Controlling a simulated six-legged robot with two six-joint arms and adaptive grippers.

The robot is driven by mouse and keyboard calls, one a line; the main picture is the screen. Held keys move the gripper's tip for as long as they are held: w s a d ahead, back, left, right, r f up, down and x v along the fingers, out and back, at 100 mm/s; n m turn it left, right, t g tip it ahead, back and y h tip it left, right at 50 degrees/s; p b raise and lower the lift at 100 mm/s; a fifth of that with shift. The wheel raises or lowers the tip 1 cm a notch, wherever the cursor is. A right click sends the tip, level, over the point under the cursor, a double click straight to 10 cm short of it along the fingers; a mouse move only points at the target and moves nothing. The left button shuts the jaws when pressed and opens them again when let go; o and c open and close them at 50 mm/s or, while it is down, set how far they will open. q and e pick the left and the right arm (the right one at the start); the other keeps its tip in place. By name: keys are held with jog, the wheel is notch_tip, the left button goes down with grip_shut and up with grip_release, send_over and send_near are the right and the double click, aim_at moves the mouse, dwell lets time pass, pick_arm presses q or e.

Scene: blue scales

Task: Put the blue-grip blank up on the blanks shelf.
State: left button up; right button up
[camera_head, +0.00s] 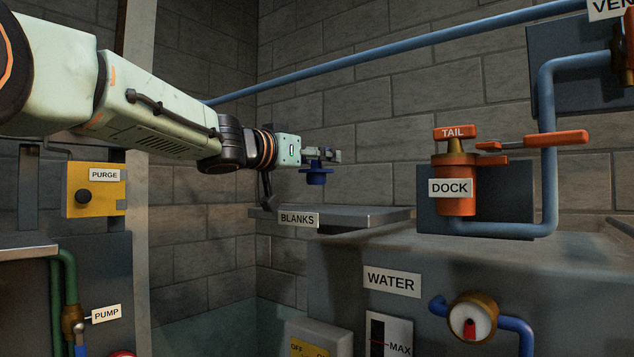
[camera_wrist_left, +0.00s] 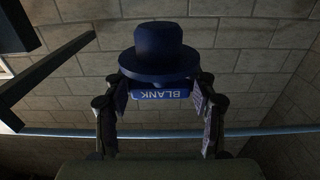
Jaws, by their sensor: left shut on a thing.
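The blue-grip blank (camera_head: 316,177) is a dark blue flanged piece with a round knob. My left gripper (camera_head: 322,157) is shut on it. In the left wrist view the blank (camera_wrist_left: 158,45) sits between the two fingers (camera_wrist_left: 160,100), and its "BLANK" label reads upside down. The blanks shelf (camera_head: 360,216) is a grey metal ledge with a "BLANKS" sign on its front. The blank hangs above the shelf in the head view, with a visible gap between them. My right gripper is not in view.
The shelf top looks bare. To its right an orange valve marked "DOCK" (camera_head: 455,200) stands with orange handles and a blue pipe (camera_head: 547,130). A long blue pipe (camera_head: 400,53) crosses the brick wall behind. A yellow "PURGE" box (camera_head: 97,200) is at left.

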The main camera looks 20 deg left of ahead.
aim_at(308, 179)
pick_arm(q)
jog(key=f, duration=0.1)
jog(key=f+b, duration=0.2)
jog(key=shift+w+a+f, duration=0.3)
jog(key=shift+w+f, duration=0.05)
jog(key=shift+a+f, duration=0.15)
jog(key=shift+f, duration=0.1)
jog(key=shift+s, duration=0.3)
jog(key=shift+d+r, duration=0.15)
jog(key=shift+d, duration=0.2)
jog(key=o, duration=1)
jog(key=shift+f, duration=0.35)
jog(key=o, duration=0.4)
jog(key=shift+a, duration=0.3)
jog(key=shift+o, duration=0.2)
jog(key=shift+d+r, duration=0.1)
jog(key=shift+d, duration=0.05)
